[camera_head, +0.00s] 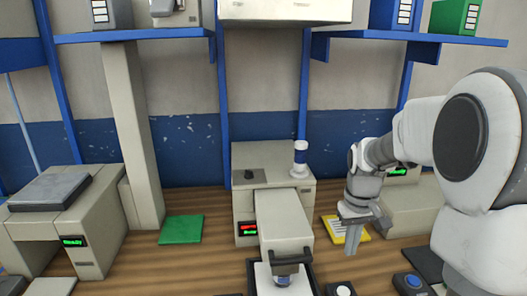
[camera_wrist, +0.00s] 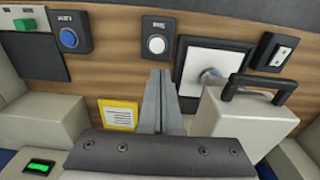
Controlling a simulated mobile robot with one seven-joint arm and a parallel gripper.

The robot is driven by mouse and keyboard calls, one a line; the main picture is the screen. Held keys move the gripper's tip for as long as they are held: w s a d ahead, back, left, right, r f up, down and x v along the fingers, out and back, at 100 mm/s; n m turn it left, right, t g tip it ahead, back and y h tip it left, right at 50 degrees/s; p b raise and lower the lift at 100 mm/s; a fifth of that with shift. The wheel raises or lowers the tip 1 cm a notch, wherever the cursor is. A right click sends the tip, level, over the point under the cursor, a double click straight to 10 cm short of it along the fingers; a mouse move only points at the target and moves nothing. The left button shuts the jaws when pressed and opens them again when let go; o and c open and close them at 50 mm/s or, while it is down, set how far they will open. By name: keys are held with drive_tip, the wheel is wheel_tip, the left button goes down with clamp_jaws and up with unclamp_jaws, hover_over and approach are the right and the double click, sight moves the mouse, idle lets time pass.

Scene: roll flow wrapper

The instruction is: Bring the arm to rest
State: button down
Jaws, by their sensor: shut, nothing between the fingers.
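My gripper (camera_head: 353,240) hangs from my arm at the right of the head view, pointing down above the wooden bench. In the wrist view my gripper (camera_wrist: 160,78) shows its two grey fingers together, with nothing between them. Its fingertips are apart from the machine and lie to the right of the beige flow wrapper (camera_head: 283,222) in the head view. A yellow and white card (camera_head: 335,222) lies on the bench close behind and left of the fingers.
In the wrist view a white button box (camera_wrist: 157,45), a blue button box (camera_wrist: 70,38) and a black-handled cover (camera_wrist: 240,125) stand close by. A blue shelf (camera_head: 400,35) runs above at the back. A green mat (camera_head: 181,230) lies left on bare bench.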

drive_tip(key=s+a+r+t, duration=0.2)
drive_tip(key=s+a+r, duration=0.3)
drive_tip(key=s, duration=0.4)
drive_tip(key=s+a+r+t, duration=0.3)
drive_tip(key=s+a+r, duration=0.2)
drive_tip(key=s, duration=0.5)
drive_tip(key=shift+s+a+r, duration=0.15)
drive_tip(key=shift+s+a, duration=0.05)
drive_tip(key=shift+a, duration=0.05)
